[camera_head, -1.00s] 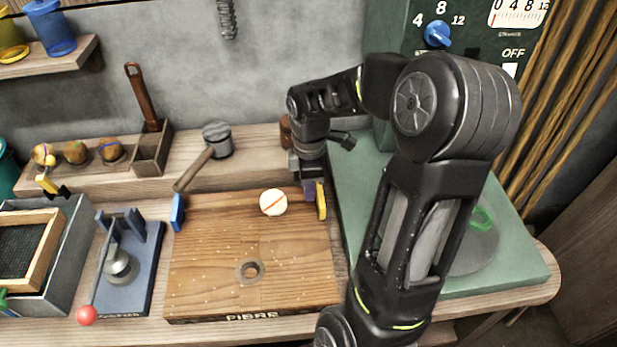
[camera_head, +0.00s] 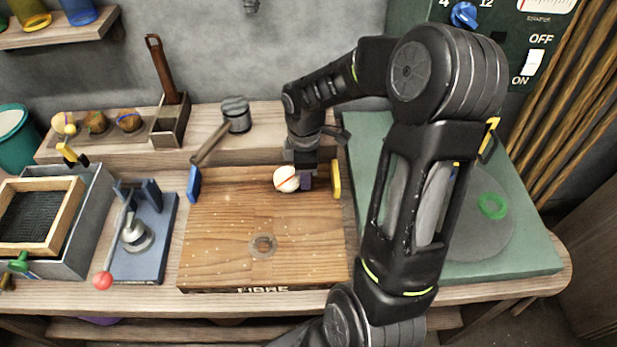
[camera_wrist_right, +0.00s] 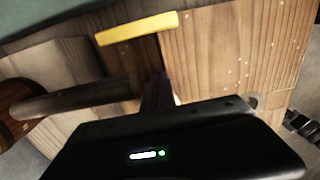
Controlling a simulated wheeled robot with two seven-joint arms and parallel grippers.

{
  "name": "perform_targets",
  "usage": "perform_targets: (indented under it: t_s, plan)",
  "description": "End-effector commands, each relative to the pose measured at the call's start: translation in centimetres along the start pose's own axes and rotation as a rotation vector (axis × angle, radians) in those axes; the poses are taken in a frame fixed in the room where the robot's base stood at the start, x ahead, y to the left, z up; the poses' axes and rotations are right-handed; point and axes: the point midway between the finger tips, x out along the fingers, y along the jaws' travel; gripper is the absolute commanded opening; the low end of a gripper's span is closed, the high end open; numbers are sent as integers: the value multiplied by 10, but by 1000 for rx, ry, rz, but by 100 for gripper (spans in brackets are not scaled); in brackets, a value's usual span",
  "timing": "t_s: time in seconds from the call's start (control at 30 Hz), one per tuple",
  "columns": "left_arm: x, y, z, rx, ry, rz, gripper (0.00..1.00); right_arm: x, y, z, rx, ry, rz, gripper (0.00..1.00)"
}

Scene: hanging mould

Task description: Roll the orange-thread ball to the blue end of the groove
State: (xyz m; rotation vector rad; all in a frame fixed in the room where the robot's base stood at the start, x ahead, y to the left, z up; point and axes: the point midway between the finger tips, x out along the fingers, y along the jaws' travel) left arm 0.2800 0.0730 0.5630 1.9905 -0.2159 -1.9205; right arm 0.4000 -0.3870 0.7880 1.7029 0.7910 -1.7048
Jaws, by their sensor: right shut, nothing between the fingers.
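The pale ball with an orange thread line (camera_head: 286,179) rests near the back of the wooden board (camera_head: 225,235), right of the middle between the blue end (camera_head: 194,184) and the yellow end (camera_head: 336,179). My right gripper (camera_head: 305,181) is shut and empty, pointing down between the ball and the yellow end. Its tip is close against the ball's right side; contact cannot be told. The right wrist view shows the yellow end (camera_wrist_right: 135,28) and the dark fingers (camera_wrist_right: 158,92); the ball is mostly hidden there. The groove itself is hard to make out. My left gripper is not in view.
A mallet (camera_head: 236,114) lies behind the board's left side. A blue press with a red knob (camera_head: 103,281) and a framed tray (camera_head: 78,215) stand to the left. A green slab (camera_head: 525,255) lies to the right. The board's front area is clear.

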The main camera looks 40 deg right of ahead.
Motion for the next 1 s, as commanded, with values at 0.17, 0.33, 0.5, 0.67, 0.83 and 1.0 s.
perform_targets:
  t_s: [0.17, 0.33, 0.5, 0.67, 0.83, 1.0]
  plan:
    - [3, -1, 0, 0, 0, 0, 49, 1, 0, -40, -9, 4, 0, 0]
    - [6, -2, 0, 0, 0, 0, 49, 1, 0, -91, -9, 3, 0, 0]
    - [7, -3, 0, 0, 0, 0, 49, 1, -1, -141, -8, 2, 0, 0]
    - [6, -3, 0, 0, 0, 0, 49, 0, -1, -177, -5, 1, 0, 0]
    - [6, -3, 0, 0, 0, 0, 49, 0, -1, -188, 0, 1, 0, 0]
    - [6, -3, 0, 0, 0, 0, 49, 0, -1, -188, 0, 1, 0, 0]
